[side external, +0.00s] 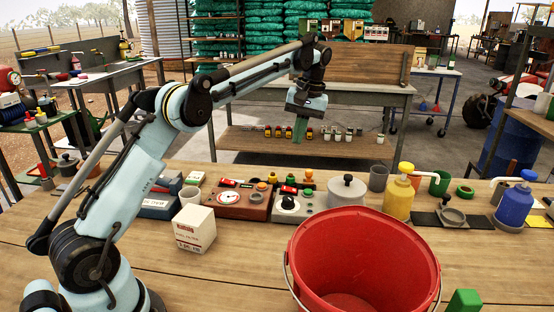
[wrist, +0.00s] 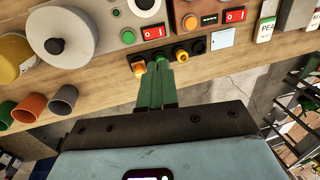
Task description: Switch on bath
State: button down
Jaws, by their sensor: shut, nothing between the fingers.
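No label that I can read says bath. A grey box (side external: 292,207) with a dial, red switch and green button stands on the bench, with a lidded round pot (side external: 347,190) beside it. In the wrist view its red switch (wrist: 153,32) and green button (wrist: 128,37) show, with the pot lid (wrist: 55,46) at left. A red box (side external: 232,204) with a gauge stands to its left; its red switch (wrist: 235,16) shows in the wrist view. My gripper (side external: 299,138), with green fingers, is shut and empty above the bench's far side; it also shows in the wrist view (wrist: 160,68).
Small coloured knobs (wrist: 181,52) line the bench's far edge by my fingertips. A large red bucket (side external: 362,262), a white carton (side external: 194,229), a yellow pump bottle (side external: 399,197) and a blue one (side external: 514,206) stand around. The bench front left of the bucket is clear.

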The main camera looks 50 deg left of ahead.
aim_at(286, 187)
jog(key=shift+f, duration=0.15)
jog(key=f, duration=0.4)
jog(key=s+a+f, duration=0.1)
jog(key=f, duration=0.4)
jog(key=s+a+f, duration=0.1)
jog(key=f, duration=0.3)
jog(key=shift+f, duration=0.25)
jog(key=shift+s+a+f+t+h, duration=0.1)
jog(key=shift+f+t+h, duration=0.2)
jog(key=shift+t+h, duration=0.1)
jog(key=shift+f, duration=0.1)
